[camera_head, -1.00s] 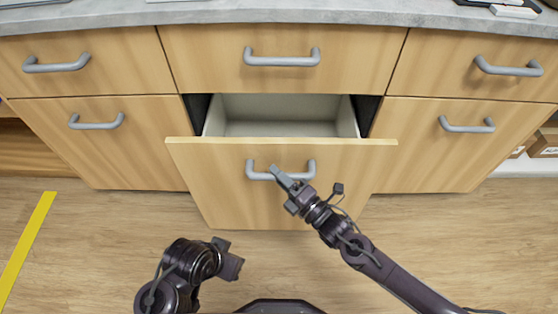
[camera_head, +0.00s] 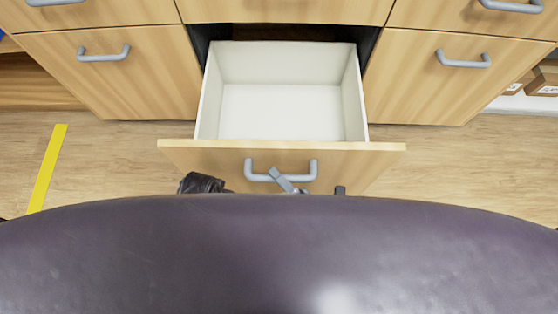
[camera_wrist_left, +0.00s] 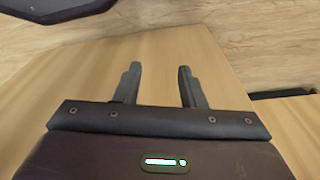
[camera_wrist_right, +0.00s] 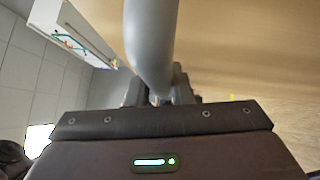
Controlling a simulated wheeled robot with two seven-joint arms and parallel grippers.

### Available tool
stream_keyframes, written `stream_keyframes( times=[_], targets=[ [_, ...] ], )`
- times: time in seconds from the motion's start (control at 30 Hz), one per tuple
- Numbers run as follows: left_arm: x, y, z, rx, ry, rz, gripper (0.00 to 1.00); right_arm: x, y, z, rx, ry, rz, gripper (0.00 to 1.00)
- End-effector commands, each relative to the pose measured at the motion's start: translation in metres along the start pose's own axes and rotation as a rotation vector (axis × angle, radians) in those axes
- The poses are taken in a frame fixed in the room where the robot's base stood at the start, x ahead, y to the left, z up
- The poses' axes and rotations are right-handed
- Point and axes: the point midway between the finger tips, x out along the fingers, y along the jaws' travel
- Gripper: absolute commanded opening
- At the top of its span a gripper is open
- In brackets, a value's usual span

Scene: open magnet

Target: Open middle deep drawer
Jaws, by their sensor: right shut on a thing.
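The middle deep drawer (camera_head: 280,110) stands well out of the wooden cabinet, and its white, empty inside shows. Its wooden front carries a grey bar handle (camera_head: 309,172). My right gripper (camera_head: 282,180) is shut on this handle, left of its middle in the head view. In the right wrist view the grey handle (camera_wrist_right: 150,40) runs between the fingers (camera_wrist_right: 155,90). My left gripper (camera_wrist_left: 160,85) is open and empty in the left wrist view, with a wooden panel behind its fingers. In the head view only a dark part of my left arm shows by the drawer front's lower edge.
Closed wooden doors or drawers with grey handles flank the drawer at left (camera_head: 115,80) and right (camera_head: 450,85). A yellow floor stripe (camera_head: 48,165) lies at left. Boxes (camera_head: 542,82) stand at far right. My own dark body covers the lower head view.

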Motion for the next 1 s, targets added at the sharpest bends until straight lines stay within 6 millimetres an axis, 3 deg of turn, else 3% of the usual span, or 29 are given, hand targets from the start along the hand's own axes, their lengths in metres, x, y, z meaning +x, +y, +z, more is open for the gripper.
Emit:
stream_keyframes(
  times=[0.33,0.37,0.5,0.8,1.0],
  targets=[
    [0.001,0.0,0.0,-0.001,0.001,0.0,0.36,-0.001,-0.001,-0.001,-0.001,-0.001,-0.001,0.0],
    [0.001,0.0,0.0,-0.001,0.001,0.0,0.36,-0.001,-0.001,-0.001,-0.002,-0.001,-0.001,0.22],
    [0.001,0.0,0.0,-0.001,0.001,0.0,0.36,-0.001,-0.001,-0.001,-0.001,-0.001,-0.001,0.41],
    [0.001,0.0,0.0,0.0,0.001,0.0,0.36,-0.003,0.0,-0.001,-0.001,-0.001,-0.001,0.41],
    [0.0,0.0,-0.001,-0.001,0.005,0.0,0.36,-0.029,-0.001,-0.001,-0.001,0.0,-0.004,0.41]
  ],
)
